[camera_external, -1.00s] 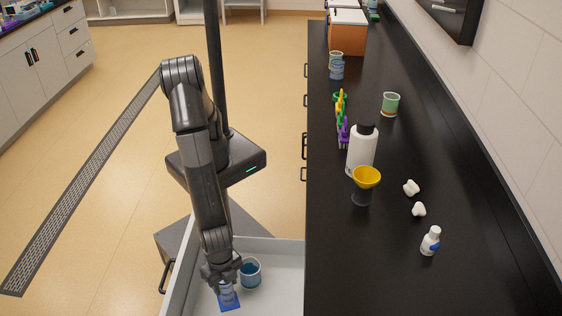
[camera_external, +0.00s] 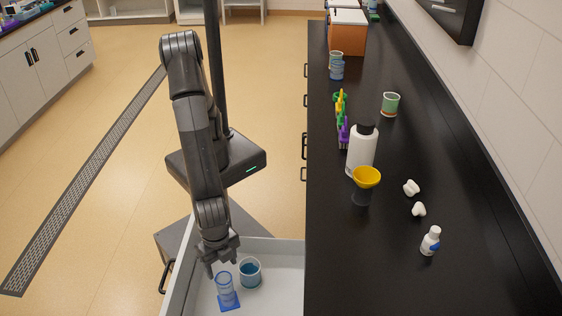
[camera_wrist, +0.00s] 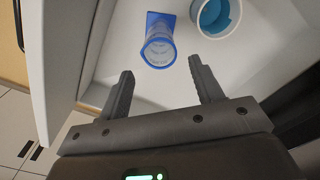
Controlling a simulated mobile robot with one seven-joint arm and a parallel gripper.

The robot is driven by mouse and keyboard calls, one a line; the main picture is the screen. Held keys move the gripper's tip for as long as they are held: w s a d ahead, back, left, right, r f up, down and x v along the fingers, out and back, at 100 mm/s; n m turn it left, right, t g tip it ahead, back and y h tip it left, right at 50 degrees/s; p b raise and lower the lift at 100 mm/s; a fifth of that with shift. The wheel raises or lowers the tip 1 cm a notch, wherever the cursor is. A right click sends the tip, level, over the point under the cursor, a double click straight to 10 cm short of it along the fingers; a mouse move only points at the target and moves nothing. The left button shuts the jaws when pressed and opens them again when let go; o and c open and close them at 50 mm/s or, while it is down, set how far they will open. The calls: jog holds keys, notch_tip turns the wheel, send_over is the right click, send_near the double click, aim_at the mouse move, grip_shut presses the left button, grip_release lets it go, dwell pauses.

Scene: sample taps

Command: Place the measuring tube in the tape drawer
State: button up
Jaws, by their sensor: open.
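The measuring tube (camera_external: 226,290) is clear blue with a square blue foot. It stands upright in the open white drawer (camera_external: 278,294), left of a tape roll (camera_external: 250,272) with a blue face. The tube also shows in the wrist view (camera_wrist: 158,48), with the tape roll (camera_wrist: 217,16) to its right. My gripper (camera_external: 224,266) is above the tube and apart from it. In the wrist view my gripper (camera_wrist: 160,85) has its two fingers spread wide, with nothing between them.
The black counter (camera_external: 400,280) borders the drawer on the right. On it stand a white bottle (camera_external: 362,148), a yellow funnel (camera_external: 367,178) and a small white bottle (camera_external: 430,241). The drawer walls rise around the tube. The drawer floor right of the tape roll is clear.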

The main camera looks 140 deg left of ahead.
jog(key=s+a+r+t+h, duration=0.1)
jog(key=s+a+r, duration=0.2)
jog(key=a+r, duration=0.55)
jog(key=s+a+r+t, duration=0.1)
jog(key=s+a+r, duration=0.4)
jog(key=r, duration=0.6)
jog(key=s+a+r+t+y, duration=0.1)
jog(key=s+a+r+t, duration=0.2)
jog(key=s+a, duration=0.8)
notch_tip(320, 180, up, 2)
jog(key=shift+s+a+r+t, duration=0.15)
jog(key=shift+s+r+t, duration=0.15)
jog(key=shift+s, duration=0.75)
jog(key=shift+o, duration=0.2)
